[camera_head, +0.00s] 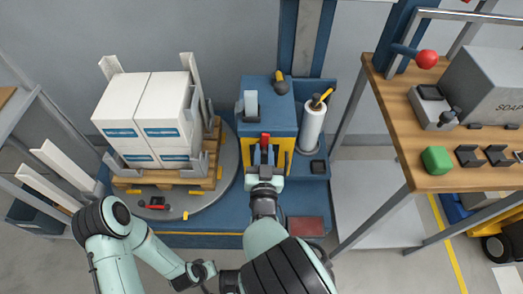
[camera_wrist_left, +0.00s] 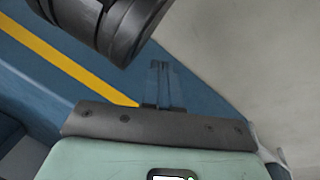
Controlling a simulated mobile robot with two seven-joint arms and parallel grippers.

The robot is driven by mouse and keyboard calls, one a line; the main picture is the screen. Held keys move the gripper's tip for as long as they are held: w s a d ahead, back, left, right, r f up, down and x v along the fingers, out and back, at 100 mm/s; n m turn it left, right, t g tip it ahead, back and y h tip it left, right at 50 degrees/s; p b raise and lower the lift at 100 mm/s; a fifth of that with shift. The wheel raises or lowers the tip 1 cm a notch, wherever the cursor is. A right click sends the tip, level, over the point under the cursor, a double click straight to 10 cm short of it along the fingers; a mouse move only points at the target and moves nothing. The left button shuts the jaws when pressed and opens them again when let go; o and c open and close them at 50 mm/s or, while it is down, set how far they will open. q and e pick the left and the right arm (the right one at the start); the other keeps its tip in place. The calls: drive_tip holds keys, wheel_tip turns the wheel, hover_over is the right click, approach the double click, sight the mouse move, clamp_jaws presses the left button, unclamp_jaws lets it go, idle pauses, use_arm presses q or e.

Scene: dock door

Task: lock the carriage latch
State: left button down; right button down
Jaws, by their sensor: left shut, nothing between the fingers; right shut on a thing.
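The carriage is the blue block (camera_head: 268,92) with yellow sides, mounted at the foot of the blue mast. A red handle (camera_head: 265,138) shows on its front, which I take to be the carriage latch. My right gripper (camera_head: 264,156) is shut on this red handle, and the fingers and wrist hide its lower part. Whether the latch is locked cannot be told. My left gripper (camera_wrist_left: 161,84) is shut and empty in the left wrist view, above the blue base with a yellow stripe. In the head view its arm is low at the left.
Stacked white boxes (camera_head: 146,108) stand on a wooden pallet on a grey turntable (camera_head: 230,158) to the left. A film roll (camera_head: 312,126) stands right of the carriage. A wooden-topped bench (camera_head: 400,135) with a green block (camera_head: 436,159) is at the right.

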drive_tip(key=shift+d+n+p, duration=0.3)
drive_tip(key=shift+n+p, duration=0.2)
drive_tip(key=shift+n, duration=0.2)
use_arm(q)
drive_tip(key=r, duration=0.1)
drive_tip(key=w, duration=0.1)
drive_tip(key=w+r, duration=0.1)
drive_tip(key=shift+d+r+t, duration=0.25)
drive_tip(key=shift+r+t, duration=0.05)
drive_tip(key=shift+t, duration=0.1)
use_arm(e)
drive_tip(key=c, duration=1.1)
unclamp_jaws()
drive_tip(key=shift+o, duration=0.2)
drive_tip(key=shift+s, duration=0.1)
use_arm(q)
drive_tip(key=shift+m+g+h, duration=0.3)
drive_tip(key=shift+g+h, duration=0.1)
drive_tip(key=shift+g, duration=0.3)
drive_tip(key=s+r+p, duration=0.1)
drive_tip(key=s+d+r, duration=0.1)
drive_tip(key=s, duration=0.1)
drive_tip(key=s+d+r+p, duration=0.1)
drive_tip(key=shift+s+d+p, duration=0.15)
drive_tip(key=shift+s+p, duration=0.05)
drive_tip(key=shift+p, duration=0.15)
use_arm(e)
drive_tip(key=s, duration=1.3)
